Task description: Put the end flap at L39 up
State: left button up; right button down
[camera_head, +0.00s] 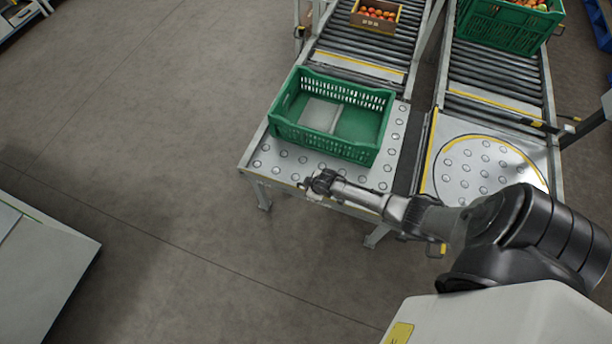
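The front edge of the left conveyor's ball-transfer table (276,166) is where my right gripper (318,184) is, at or just over that edge. The arm comes in from the right and hides part of the edge. I cannot make out a separate end flap or read an L39 label, so whether a flap is up or down does not show. The gripper is small and dark here, and I cannot tell whether its fingers are open or touching anything. My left gripper is not in view.
A green crate (377,155) with a pale rectangle inside stands on the ball table. Behind it are rollers and a small tomato box (374,22). The right conveyor has a round ball plate (470,170) and a filled green crate (497,30).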

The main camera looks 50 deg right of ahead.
jog(key=shift+w+d, duration=0.1)
jog(key=shift+d, duration=0.1)
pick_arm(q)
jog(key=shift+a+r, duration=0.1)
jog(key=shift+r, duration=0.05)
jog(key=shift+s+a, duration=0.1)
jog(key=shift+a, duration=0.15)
pick_arm(e)
jog(key=shift+d+f, duration=0.15)
jog(key=c, duration=1.2)
grip_release()
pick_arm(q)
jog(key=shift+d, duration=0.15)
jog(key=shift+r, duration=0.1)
pick_arm(e)
jog(key=shift+r, duration=0.2)
